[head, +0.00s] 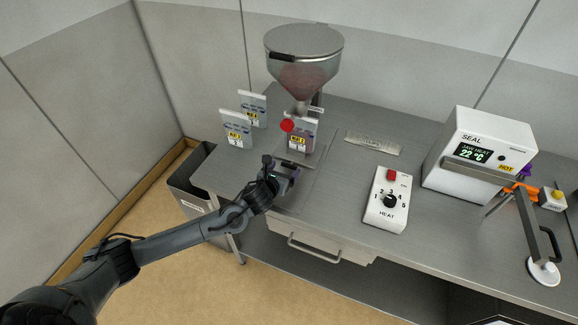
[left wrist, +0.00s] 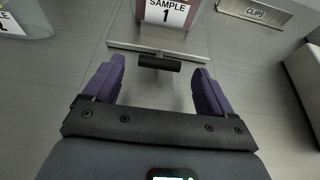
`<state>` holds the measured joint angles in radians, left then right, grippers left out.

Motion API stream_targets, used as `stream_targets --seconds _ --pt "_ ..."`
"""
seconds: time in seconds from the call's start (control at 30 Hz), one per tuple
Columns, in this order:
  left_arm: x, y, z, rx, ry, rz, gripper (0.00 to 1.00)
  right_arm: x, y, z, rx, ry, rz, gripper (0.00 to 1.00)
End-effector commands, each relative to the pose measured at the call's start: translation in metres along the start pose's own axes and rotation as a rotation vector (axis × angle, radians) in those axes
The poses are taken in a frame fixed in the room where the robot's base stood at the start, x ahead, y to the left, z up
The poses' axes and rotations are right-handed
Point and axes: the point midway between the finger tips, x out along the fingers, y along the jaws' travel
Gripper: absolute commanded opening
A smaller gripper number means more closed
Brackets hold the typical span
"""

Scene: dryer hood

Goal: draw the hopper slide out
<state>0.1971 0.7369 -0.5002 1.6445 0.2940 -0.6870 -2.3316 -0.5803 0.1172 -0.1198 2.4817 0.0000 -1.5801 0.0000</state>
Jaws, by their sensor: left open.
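The hopper (head: 304,62) is a steel funnel with dark contents, standing at the back of the bench. A red round knob (head: 287,125) shows below its outlet. A bag with a label stands under it on a metal plate (head: 290,159). In the left wrist view, a short black bar handle (left wrist: 158,62) sits at the plate's front edge; I take this plate as the slide. My left gripper (head: 284,172) is open in front of the plate. Its purple fingers (left wrist: 157,78) stand either side of the handle's line, with the handle just beyond, apart from both. My right gripper is not in view.
Two labelled bags (head: 240,125) stand at the left. A heat control box (head: 388,199), a SEAL machine (head: 478,155) and a clips strip (head: 373,143) lie to the right. A drawer (head: 318,246) is below the front edge. The bench between plate and heat box is clear.

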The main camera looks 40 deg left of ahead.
Motion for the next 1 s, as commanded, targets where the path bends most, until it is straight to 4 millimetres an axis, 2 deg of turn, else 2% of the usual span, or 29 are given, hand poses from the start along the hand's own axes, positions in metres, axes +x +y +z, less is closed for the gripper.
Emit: stream_targets --seconds 0.1,0.3,0.5,0.77,0.87,1.0 --pt "0.02 0.0 0.0 -0.003 -0.001 0.001 0.85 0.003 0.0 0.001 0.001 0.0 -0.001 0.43" --pt "0.041 0.0 0.0 -0.001 -0.001 0.0 0.85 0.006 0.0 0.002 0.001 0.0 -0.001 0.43" --pt "0.05 0.0 -0.001 0.0 0.001 -0.001 0.85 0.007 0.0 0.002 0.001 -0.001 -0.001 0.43" --pt "0.051 0.0 0.0 0.0 0.0 -0.001 0.85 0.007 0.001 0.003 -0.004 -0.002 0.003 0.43" --pt "0.051 0.0 0.0 0.0 0.0 -0.001 0.73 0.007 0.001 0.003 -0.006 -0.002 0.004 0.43" --pt "0.05 0.0 -0.001 0.0 0.0 -0.001 0.51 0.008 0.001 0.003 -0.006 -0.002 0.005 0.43"
